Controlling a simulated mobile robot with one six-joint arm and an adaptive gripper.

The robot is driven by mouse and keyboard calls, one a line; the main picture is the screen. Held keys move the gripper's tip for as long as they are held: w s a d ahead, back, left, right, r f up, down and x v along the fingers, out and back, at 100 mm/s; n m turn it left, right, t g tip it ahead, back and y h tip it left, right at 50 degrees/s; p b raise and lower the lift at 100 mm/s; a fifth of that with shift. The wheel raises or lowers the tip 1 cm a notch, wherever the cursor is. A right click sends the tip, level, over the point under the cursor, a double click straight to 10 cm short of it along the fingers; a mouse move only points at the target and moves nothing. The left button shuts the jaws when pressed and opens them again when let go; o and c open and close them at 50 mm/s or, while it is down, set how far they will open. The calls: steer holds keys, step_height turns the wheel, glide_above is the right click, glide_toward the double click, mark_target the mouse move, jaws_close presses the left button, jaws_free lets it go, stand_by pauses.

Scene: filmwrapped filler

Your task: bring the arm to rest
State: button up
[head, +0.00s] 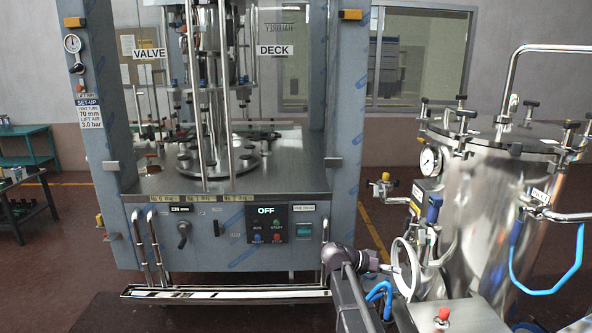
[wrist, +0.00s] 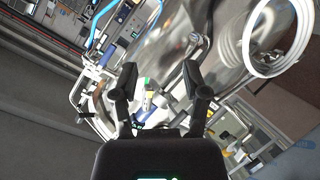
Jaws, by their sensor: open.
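My gripper (wrist: 160,76) shows in the wrist view with its two black fingers spread wide apart. Nothing is held between them. Beyond the fingers are metal pipework and a small green-topped part, blurred and at a distance I cannot judge. In the head view my arm (head: 347,272) rises from the bottom edge, right of the filler machine (head: 240,245) and left of the steel tank (head: 490,205). Its end points toward the tank's fittings, and the fingers cannot be made out there.
A white ring of hose (head: 405,268) is close to the right of my arm; a white coil (wrist: 262,68) also shows in the wrist view. A blue hose (head: 545,290) hangs by the tank. The filler's drip tray (head: 225,293) juts out at left. The filler display reads OFF.

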steer(key=s+a+f+n+y, duration=0.4)
steer(key=s+a+f+y, duration=0.2)
steer(key=s, duration=0.3)
steer(key=s+a+f+n+y, duration=0.4)
steer(key=s+a+f+y, duration=0.1)
steer(key=s, duration=0.5)
steer(key=shift+s+a+f+n+y, duration=0.2)
steer(key=shift+a+f+n+y, duration=0.3)
steer(key=shift+y, duration=0.9)
steer(key=shift+d, duration=0.15)
